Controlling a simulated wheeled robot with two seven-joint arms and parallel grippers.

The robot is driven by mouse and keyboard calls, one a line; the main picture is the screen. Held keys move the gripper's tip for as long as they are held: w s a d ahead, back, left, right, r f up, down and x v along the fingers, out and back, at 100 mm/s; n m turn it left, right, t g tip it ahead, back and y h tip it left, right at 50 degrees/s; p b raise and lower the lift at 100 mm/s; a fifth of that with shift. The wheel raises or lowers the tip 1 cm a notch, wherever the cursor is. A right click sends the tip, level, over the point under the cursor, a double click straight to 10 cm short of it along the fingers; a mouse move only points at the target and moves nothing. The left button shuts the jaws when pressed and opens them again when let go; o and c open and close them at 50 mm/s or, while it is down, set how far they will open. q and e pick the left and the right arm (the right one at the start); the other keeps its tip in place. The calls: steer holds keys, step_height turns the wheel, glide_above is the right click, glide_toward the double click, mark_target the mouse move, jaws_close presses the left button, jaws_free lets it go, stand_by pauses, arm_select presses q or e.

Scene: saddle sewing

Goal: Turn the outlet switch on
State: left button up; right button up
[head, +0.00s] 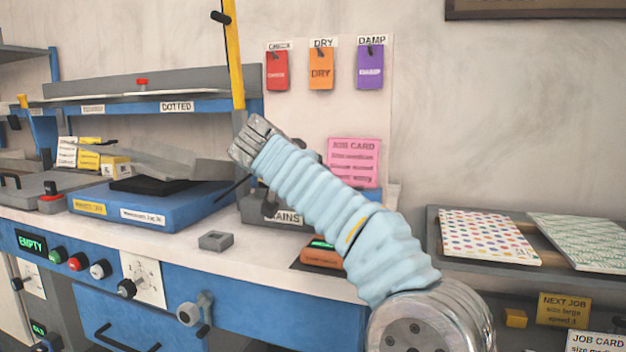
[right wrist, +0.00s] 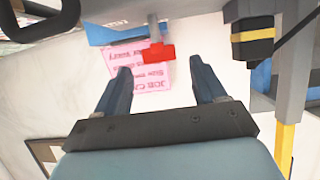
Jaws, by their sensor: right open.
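A grey box with a MAINS label (head: 285,217) sits at the back of the bench in the head view, largely hidden by my right arm. In the right wrist view, a red handle on a grey stem (right wrist: 158,53) shows in front of the pink job card, beyond the fingertips; I cannot tell its on or off position or whether it is the outlet switch. My right gripper (right wrist: 162,82) is open, its two dark fingers spread with nothing between them. The red handle is apart from both fingers. My left gripper is not in view.
The pink job card (head: 353,162) hangs on the wall board behind my arm. A yellow pole (head: 235,55) stands beside it. A blue machine base (head: 150,207) is left of the box, and a small grey block (head: 215,240) lies in front. A tray of patterned sheets (head: 487,237) is at right.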

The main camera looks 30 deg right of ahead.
steer(key=v, duration=0.9)
steer(key=shift+a, duration=0.15)
